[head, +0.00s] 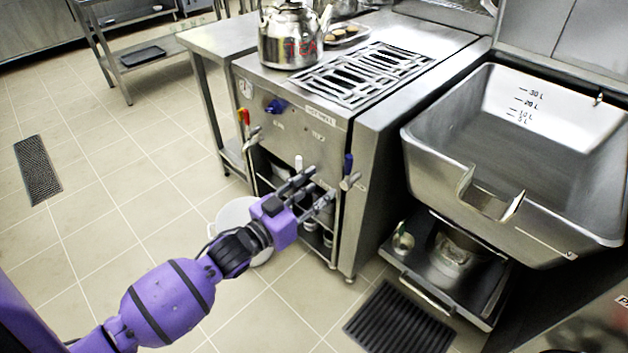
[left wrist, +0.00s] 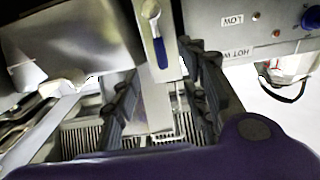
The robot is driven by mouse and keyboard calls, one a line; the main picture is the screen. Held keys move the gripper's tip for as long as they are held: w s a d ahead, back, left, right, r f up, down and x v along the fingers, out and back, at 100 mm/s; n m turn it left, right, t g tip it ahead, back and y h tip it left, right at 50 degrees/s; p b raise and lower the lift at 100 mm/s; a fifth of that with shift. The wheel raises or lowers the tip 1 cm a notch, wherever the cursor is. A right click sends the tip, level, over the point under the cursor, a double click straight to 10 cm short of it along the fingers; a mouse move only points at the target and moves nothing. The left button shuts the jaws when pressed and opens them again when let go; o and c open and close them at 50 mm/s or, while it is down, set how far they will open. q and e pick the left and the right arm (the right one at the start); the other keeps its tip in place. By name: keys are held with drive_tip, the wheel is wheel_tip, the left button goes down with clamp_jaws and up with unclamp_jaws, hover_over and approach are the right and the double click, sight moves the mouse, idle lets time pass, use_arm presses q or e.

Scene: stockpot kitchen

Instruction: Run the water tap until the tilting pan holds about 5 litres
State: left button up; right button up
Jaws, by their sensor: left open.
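The tilting pan (head: 520,130) is a deep steel basin at the right of the head view, upright, with a front pouring lip and litre marks on its back wall. I cannot make out a water level in it. A blue-handled lever tap (head: 348,168) sits at the front right corner of the steel range. It also shows in the left wrist view (left wrist: 160,48), between the two fingers. My left gripper (head: 318,186) is open and empty, just left of the blue lever, with no clear contact. My right gripper is out of view.
A red-handled tap (head: 244,122) and a blue knob (head: 276,106) are on the range front. A kettle (head: 290,36) stands on top. A white bucket (head: 238,214) is on the floor behind my left arm. A floor grate (head: 398,322) lies below the pan.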

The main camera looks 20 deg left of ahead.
sight(346, 167)
use_arm(q)
drive_tip(key=b+x, duration=0.3)
drive_tip(key=x, duration=0.5)
drive_tip(key=shift+w+d+r, duration=0.1)
drive_tip(key=shift+w+r, duration=0.05)
drive_tip(key=shift+w, duration=0.2)
drive_tip(key=shift+b+x, duration=0.35)
drive_tip(key=shift+x, duration=0.6)
clamp_jaws()
idle(0.5)
